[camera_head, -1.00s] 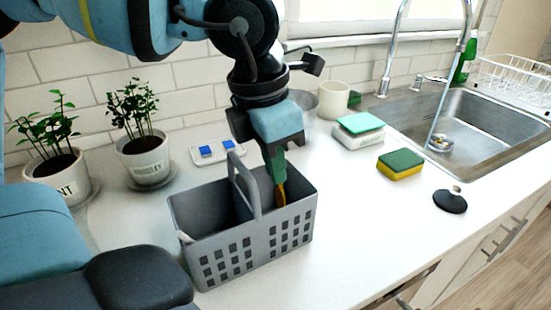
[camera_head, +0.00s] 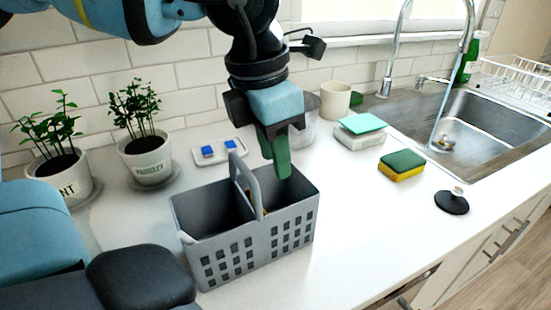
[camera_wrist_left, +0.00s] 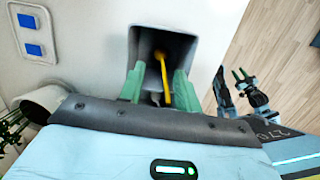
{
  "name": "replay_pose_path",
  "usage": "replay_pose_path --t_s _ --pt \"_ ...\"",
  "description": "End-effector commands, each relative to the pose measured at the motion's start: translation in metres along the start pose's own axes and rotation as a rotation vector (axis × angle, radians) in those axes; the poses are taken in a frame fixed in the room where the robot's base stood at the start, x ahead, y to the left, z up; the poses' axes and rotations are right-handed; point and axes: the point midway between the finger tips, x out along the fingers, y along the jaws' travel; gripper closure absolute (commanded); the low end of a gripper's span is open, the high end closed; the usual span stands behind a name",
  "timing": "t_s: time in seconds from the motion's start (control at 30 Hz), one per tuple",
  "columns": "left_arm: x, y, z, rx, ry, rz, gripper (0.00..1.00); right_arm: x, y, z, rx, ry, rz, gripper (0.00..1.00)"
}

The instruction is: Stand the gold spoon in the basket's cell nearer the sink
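The grey basket (camera_head: 215,262) stands on the counter, a handled divider splitting it into two cells. The gold spoon (camera_wrist_left: 165,80) is inside the right-hand cell, the one nearer the sink (camera_head: 490,125). It leans there, and its lower end is hidden. In the head view only a small gold bit shows behind the handle. My left gripper (camera_head: 277,165) is above that cell, pointing down. In the left wrist view its green fingers (camera_wrist_left: 157,88) are apart, with the spoon between and beyond them, not gripped. My right gripper (camera_wrist_left: 241,74) appears small over the floor, its fingertips apart.
Two potted plants (camera_head: 147,158) stand left of the basket. A white tray with blue pieces (camera_head: 219,151) lies behind it. A cream cup (camera_head: 335,99), a teal-topped white block (camera_head: 361,134), a green-yellow sponge (camera_head: 401,166) and a black stopper (camera_head: 452,201) are to the right. The front counter is clear.

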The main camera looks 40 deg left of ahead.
Motion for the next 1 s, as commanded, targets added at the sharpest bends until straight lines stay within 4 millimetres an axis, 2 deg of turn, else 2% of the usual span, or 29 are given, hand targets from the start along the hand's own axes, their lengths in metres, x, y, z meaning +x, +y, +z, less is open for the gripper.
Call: replay_pose_path --t_s 0.03,0.2,0.4,1.0 --pt "-0.011 0.0 0.001 0.0 -0.004 0.002 0.67 -0.001 0.0 -0.001 0.0 0.001 0.0 0.65" --pt "-0.037 0.0 0.001 0.0 -0.004 0.002 0.67 -0.002 0.0 -0.002 0.0 0.003 0.0 0.65" --pt "-0.054 0.0 0.0 0.001 -0.002 0.001 0.67 -0.002 0.0 -0.003 0.0 0.004 0.0 0.65" --pt "-0.055 0.0 0.0 0.001 0.0 0.0 0.67 -0.003 -0.001 -0.003 0.003 0.006 0.0 0.65"
